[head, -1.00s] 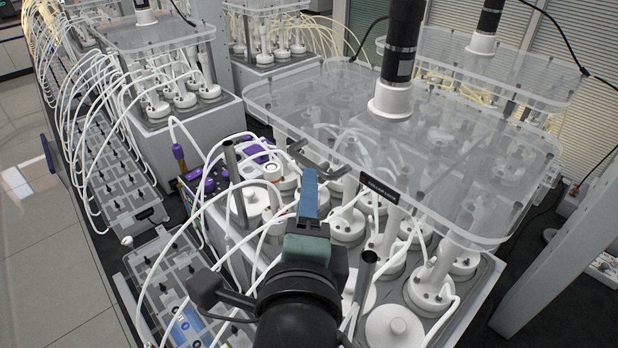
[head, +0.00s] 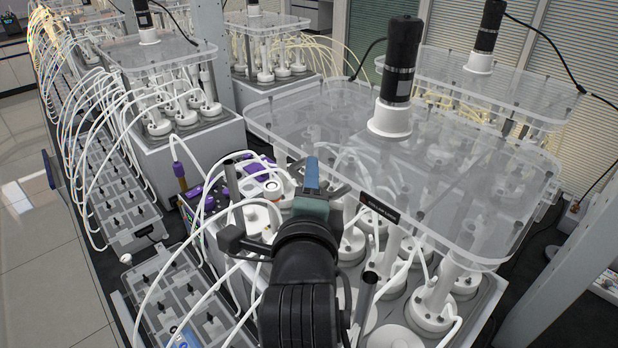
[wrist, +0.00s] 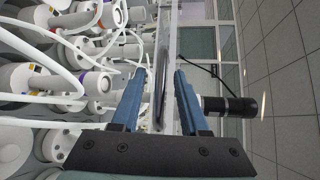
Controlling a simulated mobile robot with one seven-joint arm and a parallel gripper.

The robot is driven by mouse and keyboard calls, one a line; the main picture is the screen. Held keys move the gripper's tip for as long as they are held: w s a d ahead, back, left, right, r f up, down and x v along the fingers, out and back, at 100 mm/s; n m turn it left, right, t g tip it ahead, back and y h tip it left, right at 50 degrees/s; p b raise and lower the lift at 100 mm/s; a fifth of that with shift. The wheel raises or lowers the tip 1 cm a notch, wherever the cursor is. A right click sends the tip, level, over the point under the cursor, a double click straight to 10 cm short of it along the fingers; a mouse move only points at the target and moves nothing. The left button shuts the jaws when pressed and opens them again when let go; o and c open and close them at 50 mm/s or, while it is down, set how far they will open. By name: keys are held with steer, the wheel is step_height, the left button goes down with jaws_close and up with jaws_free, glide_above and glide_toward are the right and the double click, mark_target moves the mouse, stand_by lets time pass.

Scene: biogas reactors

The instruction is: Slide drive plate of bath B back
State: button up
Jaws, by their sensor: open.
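The drive plate (head: 290,112) is the clear sheet over the nearest bath, with a black motor (head: 398,65) standing on it. I take it as bath B's; the black label (head: 378,207) on its front edge is too blurred to read. My gripper (head: 312,168) is at this front edge, and its blue fingers hide part of the dark handle there. In the wrist view my gripper (wrist: 162,75) is open. The plate (wrist: 173,40) shows edge-on between and beyond the fingers, and the dark handle (wrist: 160,95) stands between them. I cannot tell whether a finger touches it.
White-capped bottles (head: 432,308) and looping white tubes crowd under the plate and around my arm. A grey upright post (head: 565,250) stands at the right. A second covered bath (head: 165,125) is at the back left. Open floor (head: 40,270) lies at the left.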

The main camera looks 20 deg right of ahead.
jaws_close()
stand_by(1.4)
